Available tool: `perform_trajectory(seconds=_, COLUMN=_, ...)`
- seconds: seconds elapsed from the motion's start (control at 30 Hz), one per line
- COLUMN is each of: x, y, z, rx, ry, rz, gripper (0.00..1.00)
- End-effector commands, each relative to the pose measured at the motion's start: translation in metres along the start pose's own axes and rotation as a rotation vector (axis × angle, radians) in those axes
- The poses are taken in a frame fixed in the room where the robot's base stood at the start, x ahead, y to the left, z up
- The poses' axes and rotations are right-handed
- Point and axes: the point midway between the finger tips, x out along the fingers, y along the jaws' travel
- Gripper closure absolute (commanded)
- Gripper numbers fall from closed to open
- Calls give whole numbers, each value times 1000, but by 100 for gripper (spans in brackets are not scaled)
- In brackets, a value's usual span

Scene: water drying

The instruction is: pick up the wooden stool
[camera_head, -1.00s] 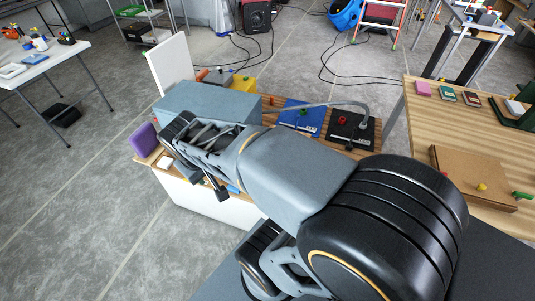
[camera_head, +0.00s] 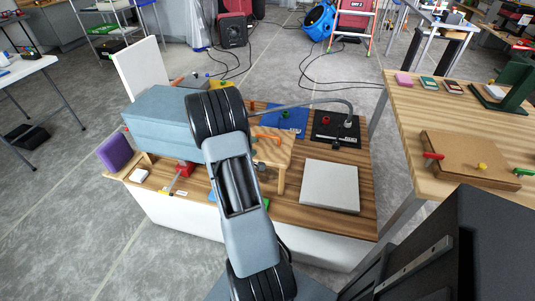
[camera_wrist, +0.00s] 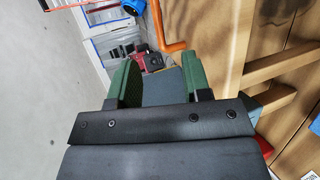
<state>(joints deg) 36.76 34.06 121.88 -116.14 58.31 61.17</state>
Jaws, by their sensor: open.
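The wooden stool (camera_head: 274,148) is small, of light wood, and stands on the striped wooden top of the low bench. My arm covers its left part in the head view. In the wrist view pale wooden parts of the stool (camera_wrist: 272,66) fill the right side, with an orange bar (camera_wrist: 163,30) near the top. My gripper (camera_wrist: 158,82) has two green-padded fingers spread apart with nothing held between them. The stool is to the right of the fingers there, and I cannot tell if they touch. The gripper is hidden in the head view.
The bench (camera_head: 290,218) also bears a blue-grey box (camera_head: 155,122), a grey square slab (camera_head: 331,186), a blue mat (camera_head: 287,119) and a black plate (camera_head: 336,130) with a curved pipe. A wooden table (camera_head: 400,105) stands at right.

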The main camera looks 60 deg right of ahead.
Motion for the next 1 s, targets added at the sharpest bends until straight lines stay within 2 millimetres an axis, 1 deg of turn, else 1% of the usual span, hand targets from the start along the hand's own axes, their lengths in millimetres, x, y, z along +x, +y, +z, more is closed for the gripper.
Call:
perform_trajectory(seconds=0.03, x=11, y=-1, z=1, rx=0, ry=-3, rz=0, gripper=56)
perform_trajectory(seconds=0.1, x=24, y=-1, z=1, rx=0, ry=-2, rz=-2, gripper=56)
perform_trajectory(seconds=0.3, x=52, y=0, z=0, rx=-1, ry=-1, rz=-2, gripper=56)
perform_trajectory(seconds=0.4, x=60, y=0, z=0, rx=-1, ry=-1, rz=-1, gripper=56)
perform_trajectory(seconds=0.57, x=67, y=0, z=0, rx=-2, ry=0, rz=-1, gripper=56)
perform_trajectory(seconds=0.67, x=78, y=2, z=0, rx=-1, ry=-1, rz=-2, gripper=56)
perform_trajectory(seconds=0.83, x=102, y=3, z=0, rx=0, ry=-1, rz=-1, gripper=56)
perform_trajectory(seconds=1.0, x=114, y=3, z=0, rx=-1, ry=0, rz=-2, gripper=56)
